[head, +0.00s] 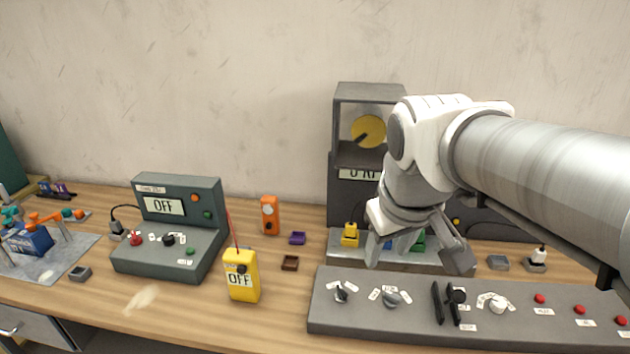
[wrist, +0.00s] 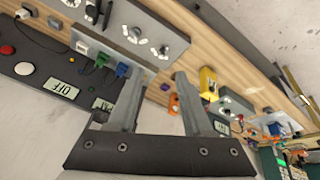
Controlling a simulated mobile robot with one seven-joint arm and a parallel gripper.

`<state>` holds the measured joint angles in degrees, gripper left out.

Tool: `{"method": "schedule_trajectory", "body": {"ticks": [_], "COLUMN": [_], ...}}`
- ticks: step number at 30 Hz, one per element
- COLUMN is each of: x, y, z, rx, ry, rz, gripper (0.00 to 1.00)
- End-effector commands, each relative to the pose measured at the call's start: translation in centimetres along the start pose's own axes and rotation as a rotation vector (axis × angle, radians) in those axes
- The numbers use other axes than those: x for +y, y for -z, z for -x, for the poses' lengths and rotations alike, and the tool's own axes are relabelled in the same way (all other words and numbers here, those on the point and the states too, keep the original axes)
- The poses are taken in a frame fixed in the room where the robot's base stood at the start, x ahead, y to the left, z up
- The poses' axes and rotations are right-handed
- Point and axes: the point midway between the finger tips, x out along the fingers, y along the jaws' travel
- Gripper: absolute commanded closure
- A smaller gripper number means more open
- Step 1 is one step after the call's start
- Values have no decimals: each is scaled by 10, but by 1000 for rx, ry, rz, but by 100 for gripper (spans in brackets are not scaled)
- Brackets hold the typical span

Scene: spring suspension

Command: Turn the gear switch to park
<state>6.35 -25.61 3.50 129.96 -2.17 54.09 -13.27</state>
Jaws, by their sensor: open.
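A long grey control panel (head: 420,328) lies at the front right in the head view. It carries a small knob (head: 341,294), a grey knob (head: 391,298), two black levers (head: 438,303) and a white knob (head: 498,305), with small white labels too small to read. I cannot tell which control is the gear switch. My gripper (head: 418,262) is open and empty, above and behind the panel, fingers pointing down and apart. In the wrist view my gripper (wrist: 160,76) also shows empty, with the panel (wrist: 150,22) beyond its fingertips at the upper left.
A grey machine with a yellow dial (head: 368,131) stands behind my gripper. Yellow (head: 350,236), blue and green plugs sit near it. Red buttons (head: 579,309) line the panel's right end.

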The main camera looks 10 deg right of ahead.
Motion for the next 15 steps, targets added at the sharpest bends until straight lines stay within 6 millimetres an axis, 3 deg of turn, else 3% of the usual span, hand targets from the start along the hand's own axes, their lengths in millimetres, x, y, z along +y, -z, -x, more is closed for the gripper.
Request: {"method": "schedule_trajectory", "body": {"ticks": [6,15], "x": [30,74], "y": [40,79], "z": [-46,-127], "rx": [-114,-240], "ry": [6,94], "rz": [161,376], "gripper": [50,50]}}
